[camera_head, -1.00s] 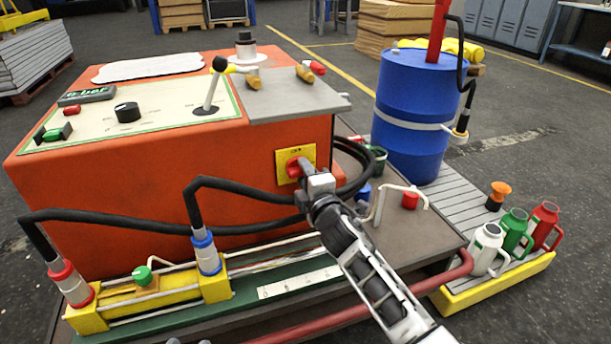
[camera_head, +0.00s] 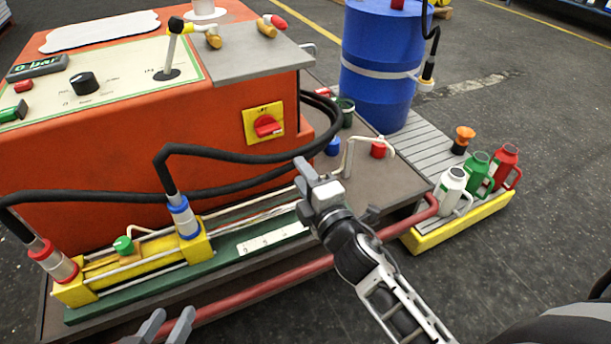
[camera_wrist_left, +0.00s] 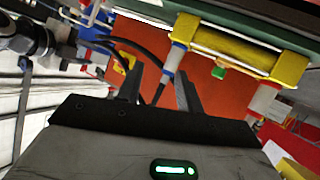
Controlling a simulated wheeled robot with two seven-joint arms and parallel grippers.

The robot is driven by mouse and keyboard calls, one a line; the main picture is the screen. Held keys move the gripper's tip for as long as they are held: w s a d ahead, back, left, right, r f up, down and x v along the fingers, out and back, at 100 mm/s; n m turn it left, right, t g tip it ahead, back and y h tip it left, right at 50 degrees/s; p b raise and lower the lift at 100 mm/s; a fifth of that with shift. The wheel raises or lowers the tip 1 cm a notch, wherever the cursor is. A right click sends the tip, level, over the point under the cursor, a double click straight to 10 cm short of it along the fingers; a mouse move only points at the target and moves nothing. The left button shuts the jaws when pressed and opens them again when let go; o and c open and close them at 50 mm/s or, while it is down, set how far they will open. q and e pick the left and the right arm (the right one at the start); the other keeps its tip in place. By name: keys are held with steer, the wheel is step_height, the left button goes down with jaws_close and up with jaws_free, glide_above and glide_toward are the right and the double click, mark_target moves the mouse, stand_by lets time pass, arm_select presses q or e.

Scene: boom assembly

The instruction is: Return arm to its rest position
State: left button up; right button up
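My right gripper (camera_head: 312,180) is in front of the orange cabinet, clear of the red rotary switch (camera_head: 267,126) on its yellow plate. Nothing shows held in it; its finger gap is not clear from this angle. My right arm (camera_head: 375,275) comes in from the lower right. My left gripper (camera_head: 165,330) is at the bottom edge of the head view, its two fingers apart. In the left wrist view, these fingers (camera_wrist_left: 159,90) are spread with nothing between them, and part of my right arm (camera_wrist_left: 30,38) shows at the left.
The orange cabinet (camera_head: 130,135) stands behind the yellow-ended cylinder (camera_head: 140,262) with black hoses (camera_head: 90,200). A red pipe (camera_head: 275,285) runs along the front. A blue drum (camera_head: 385,60) and coloured bottles (camera_head: 478,170) are to the right. Open floor (camera_head: 530,240) lies at the lower right.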

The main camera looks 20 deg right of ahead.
steer(key=shift+s, duration=0.4)
